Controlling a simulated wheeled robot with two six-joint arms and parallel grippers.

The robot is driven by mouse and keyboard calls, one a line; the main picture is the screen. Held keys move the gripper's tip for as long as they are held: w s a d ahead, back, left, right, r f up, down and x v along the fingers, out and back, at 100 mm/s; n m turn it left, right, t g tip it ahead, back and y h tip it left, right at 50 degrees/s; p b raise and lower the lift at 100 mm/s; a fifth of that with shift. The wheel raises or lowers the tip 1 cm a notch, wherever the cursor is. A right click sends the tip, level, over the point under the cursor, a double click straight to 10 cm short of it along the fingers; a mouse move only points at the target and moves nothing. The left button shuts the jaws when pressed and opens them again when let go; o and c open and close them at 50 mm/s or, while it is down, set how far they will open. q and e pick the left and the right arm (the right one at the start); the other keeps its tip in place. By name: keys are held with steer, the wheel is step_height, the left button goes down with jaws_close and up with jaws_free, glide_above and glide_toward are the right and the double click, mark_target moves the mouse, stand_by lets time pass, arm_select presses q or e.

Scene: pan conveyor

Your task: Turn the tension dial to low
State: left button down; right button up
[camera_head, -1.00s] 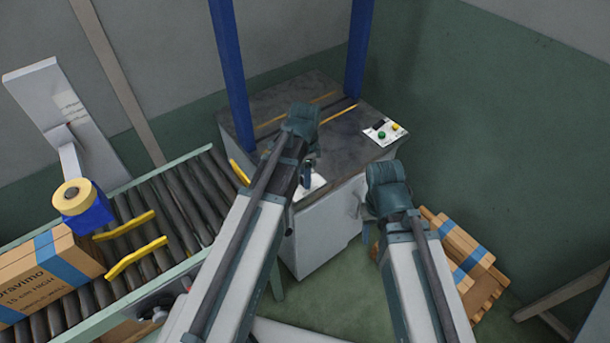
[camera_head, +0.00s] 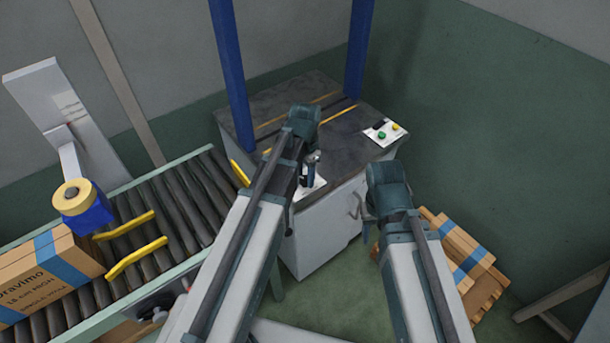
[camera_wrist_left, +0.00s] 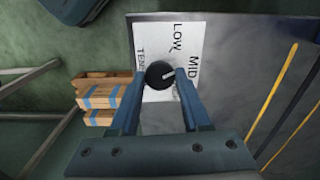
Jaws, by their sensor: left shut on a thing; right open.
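The tension dial (camera_wrist_left: 160,74) is a round black knob with a pale pointer mark, on a white label plate (camera_wrist_left: 155,45) in the left wrist view. The plate reads LOW, MID and part of another word; the lower lettering is partly hidden by a finger. The pointer mark points right, toward MID. My left gripper (camera_wrist_left: 161,76) has one finger on each side of the knob and is shut on it. In the head view my left gripper (camera_head: 309,172) is over the plate (camera_head: 314,190) and hides the dial. My right gripper (camera_head: 362,217) is open, beside the cabinet, its fingers partly hidden.
The dark machine table (camera_head: 290,100) has blue posts and a panel (camera_head: 385,131) with green and yellow buttons. A roller conveyor (camera_head: 180,205) with a carton (camera_head: 45,272) stands at left. Cardboard pieces (camera_head: 465,255) lie on a pallet at right.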

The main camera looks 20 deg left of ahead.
mark_target(305, 179)
arm_select(q)
steer(key=n, duration=0.6)
steer(key=shift+n, duration=0.4)
stand_by(0.4)
steer(key=shift+c, duration=1.8)
jaws_free()
steer(key=shift+r, duration=0.1)
step_height(305, 179, up, 14)
steer(key=p, duration=1.4)
steer(key=shift+f, duration=0.2)
